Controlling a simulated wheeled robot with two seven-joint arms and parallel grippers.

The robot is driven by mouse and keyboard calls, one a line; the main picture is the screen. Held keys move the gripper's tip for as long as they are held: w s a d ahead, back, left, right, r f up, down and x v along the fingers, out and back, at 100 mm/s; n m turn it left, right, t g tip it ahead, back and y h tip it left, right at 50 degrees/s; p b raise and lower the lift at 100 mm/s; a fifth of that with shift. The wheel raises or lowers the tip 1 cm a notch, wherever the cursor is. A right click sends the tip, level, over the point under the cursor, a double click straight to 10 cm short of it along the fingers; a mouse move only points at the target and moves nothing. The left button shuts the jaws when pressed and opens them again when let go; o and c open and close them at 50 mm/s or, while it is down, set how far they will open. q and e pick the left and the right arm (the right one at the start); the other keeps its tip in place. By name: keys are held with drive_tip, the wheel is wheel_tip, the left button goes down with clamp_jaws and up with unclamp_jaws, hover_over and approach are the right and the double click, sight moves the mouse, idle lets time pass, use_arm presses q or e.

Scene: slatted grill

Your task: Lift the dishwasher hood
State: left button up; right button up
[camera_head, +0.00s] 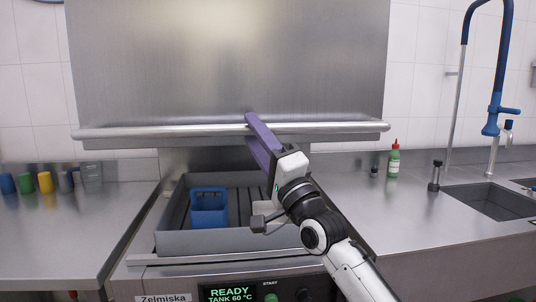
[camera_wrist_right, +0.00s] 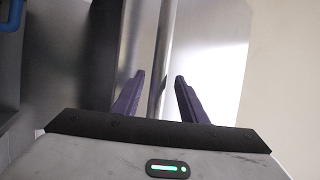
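The dishwasher hood (camera_head: 225,60) is a large brushed-steel panel, standing raised above the wash bay. Its long bar handle (camera_head: 340,128) runs level along the hood's lower edge. My right gripper (camera_head: 250,130) reaches up to the middle of this bar with its purple fingers. In the right wrist view the bar (camera_wrist_right: 162,60) passes between the fingertips of the right gripper (camera_wrist_right: 158,82), with a visible gap on each side, so the fingers are open. My left gripper is in neither view.
Several coloured cups stand on the left counter (camera_head: 60,235).

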drive_tip(key=b+v, duration=0.1)
drive_tip(key=v, duration=0.7)
drive_tip(key=shift+d, duration=0.15)
drive_tip(key=s+d+f+n+g+h, duration=0.1)
drive_tip(key=s+d+f+h, duration=0.1)
drive_tip(key=f, duration=1)
drive_tip(key=s+d+f+n+g+h, duration=0.1)
drive_tip(key=s+d+f+g+h, duration=0.15)
drive_tip(key=f, duration=0.95)
drive_tip(key=s+d+f+n+g+h, duration=0.1)
drive_tip(key=s+d+f+h, duration=0.2)
drive_tip(key=f, duration=0.9)
drive_tip(key=s+d+f+n+g+h, duration=0.2)
drive_tip(key=s+d+f+n+g, duration=0.1)
drive_tip(key=s+f, duration=0.9)
drive_tip(key=s+d+f+n+g+h, duration=0.2)
drive_tip(key=s+d+f, duration=0.4)
drive_tip(key=s+f, duration=0.6)
drive_tip(key=s+n+g, duration=0.1)
drive_tip(key=s+n, duration=0.1)
drive_tip(key=s, duration=0.1)
drive_tip(key=shift+g, duration=0.35)
